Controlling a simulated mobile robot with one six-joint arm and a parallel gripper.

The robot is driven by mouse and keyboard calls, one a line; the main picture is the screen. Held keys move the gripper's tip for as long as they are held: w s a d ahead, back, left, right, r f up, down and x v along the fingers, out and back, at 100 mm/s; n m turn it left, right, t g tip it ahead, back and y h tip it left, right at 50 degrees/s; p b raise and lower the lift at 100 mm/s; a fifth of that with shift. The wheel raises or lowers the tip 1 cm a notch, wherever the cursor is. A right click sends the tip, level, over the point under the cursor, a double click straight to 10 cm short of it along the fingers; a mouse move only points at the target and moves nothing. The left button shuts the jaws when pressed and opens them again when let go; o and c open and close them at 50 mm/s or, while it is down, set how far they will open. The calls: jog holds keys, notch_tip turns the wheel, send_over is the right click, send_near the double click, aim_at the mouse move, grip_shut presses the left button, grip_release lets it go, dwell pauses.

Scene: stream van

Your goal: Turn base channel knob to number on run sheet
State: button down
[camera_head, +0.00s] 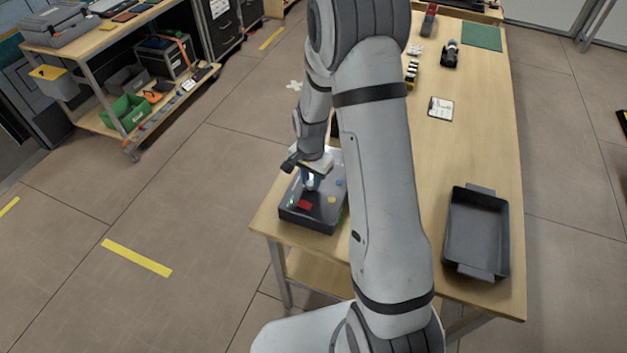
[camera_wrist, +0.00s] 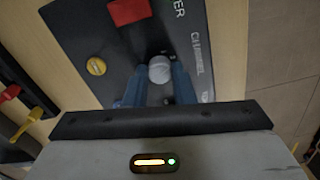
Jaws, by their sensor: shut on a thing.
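The base unit (camera_head: 325,222) is a dark box at the table's near left corner. In the wrist view its dark panel (camera_wrist: 93,30) carries the lettering "CHANNEL" beside a round grey knob (camera_wrist: 160,70). My gripper (camera_wrist: 158,90) has its two blue fingers on either side of this knob, shut on it. In the head view my gripper (camera_head: 311,180) reaches down onto the box's top. The knob's pointer and numbers cannot be read; the gripper body hides part of the panel. A small white sheet (camera_head: 441,108) lies on the table, its writing too small to read.
The panel also has a red block (camera_wrist: 128,11) and a yellow knob (camera_wrist: 96,66). A dark grey tray (camera_head: 477,272) stands on the table's right side. Several small items lie at the far end, near a green mat (camera_head: 482,36). The table between sheet and tray is clear.

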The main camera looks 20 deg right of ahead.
aim_at(311, 183)
jog(key=m+b, duration=0.2)
jog(key=m, duration=0.3)
jog(key=shift+s+f+b, duration=0.2)
jog(key=shift+s+b, duration=0.05)
jog(key=shift+b, duration=0.15)
jog(key=shift+m, duration=0.3)
jog(key=c, duration=1.2)
grip_release()
jog(key=shift+a+r, duration=0.1)
jog(key=shift+w, duration=0.1)
jog(key=shift+r, duration=0.15)
jog(key=shift+w+r, duration=0.1)
jog(key=shift+r, duration=0.25)
notch_tip(311, 183, up, 7)
jog(key=shift+f+b, duration=0.1)
jog(key=shift+b, duration=0.35)
